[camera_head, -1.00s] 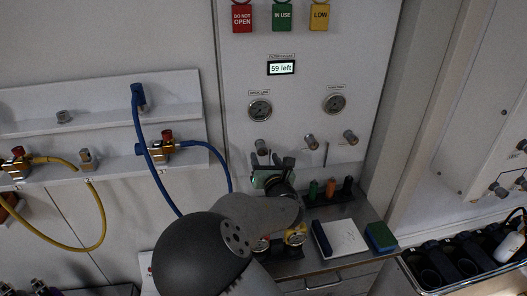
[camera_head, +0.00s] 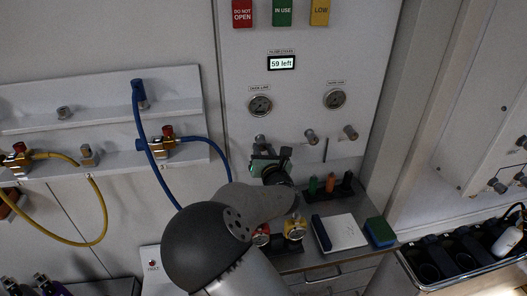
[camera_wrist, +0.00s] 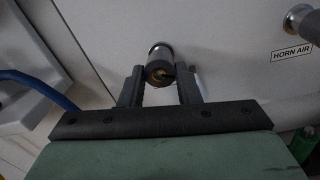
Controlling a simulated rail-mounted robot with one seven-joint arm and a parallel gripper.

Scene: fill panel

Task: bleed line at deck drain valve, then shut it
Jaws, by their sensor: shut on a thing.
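The deck drain valve (camera_head: 260,139) looks to be the short dark cylinder with a metal collar sticking out of the white panel below the left gauge (camera_head: 260,105). In the wrist view the valve (camera_wrist: 159,62) shows a brass-coloured middle at its end. My gripper (camera_head: 268,158) is at this valve. In the wrist view its two dark fingers (camera_wrist: 160,82) stand one on each side of the valve's end and are shut on it. The fingers partly hide the valve's sides. The small label above the left gauge is hard to read now.
Two similar fittings (camera_head: 310,136) (camera_head: 350,132) stick out to the right, near a "HORN AIR" label (camera_wrist: 291,52). A display (camera_head: 281,63) reads "59 left". A blue hose (camera_head: 147,140) hangs at left.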

